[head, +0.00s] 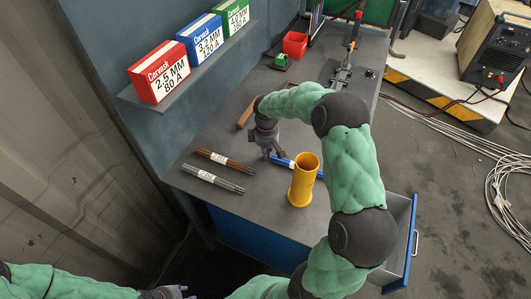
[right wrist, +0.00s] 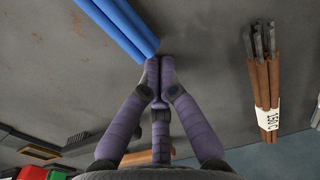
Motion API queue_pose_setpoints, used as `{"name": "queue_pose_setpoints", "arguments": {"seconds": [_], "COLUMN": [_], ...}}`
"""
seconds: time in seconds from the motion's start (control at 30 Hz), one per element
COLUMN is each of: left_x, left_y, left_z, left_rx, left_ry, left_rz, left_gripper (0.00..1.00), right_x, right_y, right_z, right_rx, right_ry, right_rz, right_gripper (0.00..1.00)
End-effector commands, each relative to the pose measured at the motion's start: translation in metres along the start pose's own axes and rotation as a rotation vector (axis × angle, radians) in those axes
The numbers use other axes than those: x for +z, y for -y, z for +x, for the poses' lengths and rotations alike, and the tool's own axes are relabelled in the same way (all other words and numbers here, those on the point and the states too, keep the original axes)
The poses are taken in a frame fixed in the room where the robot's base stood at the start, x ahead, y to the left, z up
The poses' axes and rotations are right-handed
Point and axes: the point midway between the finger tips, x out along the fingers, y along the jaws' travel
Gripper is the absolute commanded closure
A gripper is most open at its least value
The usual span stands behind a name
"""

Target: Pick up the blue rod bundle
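The blue rod bundle (head: 283,162) lies on the grey workbench, partly hidden behind a yellow cylinder (head: 303,182) in the head view. In the right wrist view the blue rods (right wrist: 118,25) run in from the top left, and their end is close beside my fingertips. My right gripper (head: 272,154) is low over the bench at the left end of the blue bundle. In the right wrist view its fingertips (right wrist: 160,66) are together with nothing visible between them. My left gripper (head: 172,291) is at the bottom edge of the head view, mostly cut off.
A brown rod bundle (head: 224,161) and a grey rod bundle (head: 213,179) lie left of the gripper. The brown one also shows at right in the wrist view (right wrist: 265,85). Rod boxes stand on a wall shelf (head: 190,75). A drawer (head: 402,235) is open at right.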

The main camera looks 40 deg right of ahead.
Motion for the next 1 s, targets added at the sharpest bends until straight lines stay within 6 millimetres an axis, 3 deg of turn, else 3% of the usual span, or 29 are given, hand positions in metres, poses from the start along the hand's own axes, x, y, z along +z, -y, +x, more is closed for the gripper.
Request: {"name": "queue_pose_setpoints", "arguments": {"seconds": [0.4,0.8,1.0], "left_x": [0.001,0.001,0.001], "left_y": [-0.005,-0.005,-0.005], "left_z": [-0.015,-0.014,-0.015], "left_rx": [0.000,0.000,0.000], "left_ry": [0.000,0.000,0.000], "left_rz": [0.000,0.000,0.000], "left_gripper": [0.60,0.60,0.60], "right_x": [0.059,0.060,0.050], "right_y": [-0.001,0.000,0.002], "right_z": [-0.001,0.000,0.000], "right_rx": [0.000,0.000,0.000], "right_ry": [0.001,0.000,0.000], "right_rz": [0.002,0.000,-0.002], "right_gripper": [1.00,1.00,1.00]}}
